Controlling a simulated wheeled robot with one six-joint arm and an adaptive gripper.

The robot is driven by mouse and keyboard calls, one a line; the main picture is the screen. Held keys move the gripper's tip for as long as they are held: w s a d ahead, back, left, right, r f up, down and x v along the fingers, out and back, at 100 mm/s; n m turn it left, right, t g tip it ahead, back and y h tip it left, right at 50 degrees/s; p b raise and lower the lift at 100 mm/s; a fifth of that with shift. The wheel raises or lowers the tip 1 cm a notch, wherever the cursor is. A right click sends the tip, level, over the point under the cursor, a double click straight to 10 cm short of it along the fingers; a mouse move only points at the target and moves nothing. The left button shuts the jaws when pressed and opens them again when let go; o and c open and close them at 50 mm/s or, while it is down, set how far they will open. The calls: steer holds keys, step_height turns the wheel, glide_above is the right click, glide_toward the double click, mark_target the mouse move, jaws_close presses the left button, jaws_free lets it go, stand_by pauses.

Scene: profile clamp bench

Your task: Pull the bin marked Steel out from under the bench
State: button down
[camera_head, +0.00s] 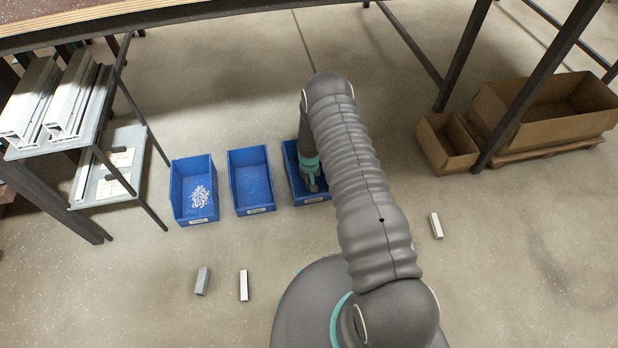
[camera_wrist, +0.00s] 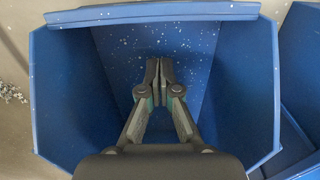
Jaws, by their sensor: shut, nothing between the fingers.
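Three blue bins stand in a row on the floor in the head view: the left bin (camera_head: 180,195) holds pale chips, the middle bin (camera_head: 250,185) looks empty, and the right bin (camera_head: 290,158) is partly hidden by my arm. Each has a small label at its front, too small to read, so I cannot tell which is marked Steel. My gripper (camera_head: 313,187) is at the right bin. In the wrist view my gripper (camera_wrist: 160,70) is shut and empty, pointing into the blue bin (camera_wrist: 250,80), which looks empty. I cannot tell whether the fingers touch it.
The bench top (camera_head: 200,12) crosses above, with dark legs on both sides. A rack with metal profiles (camera_head: 45,100) stands left. Cardboard boxes (camera_head: 447,145) are at right. Small blocks (camera_head: 243,286) lie on the floor in front. Loose chips (camera_wrist: 10,93) show beside the bin.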

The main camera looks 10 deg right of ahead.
steer(key=shift+s+f+p, duration=0.15)
steer(key=shift+s+f, duration=0.05)
steer(key=shift+s, duration=0.45)
steer(key=shift+s+f+p, duration=0.15)
steer(key=shift+s+f, duration=0.05)
steer(key=shift+s, duration=0.5)
steer(key=shift+s+f+p, duration=0.15)
steer(key=shift+s+f, duration=0.05)
steer(key=shift+s, duration=0.45)
steer(key=shift+s, duration=0.1)
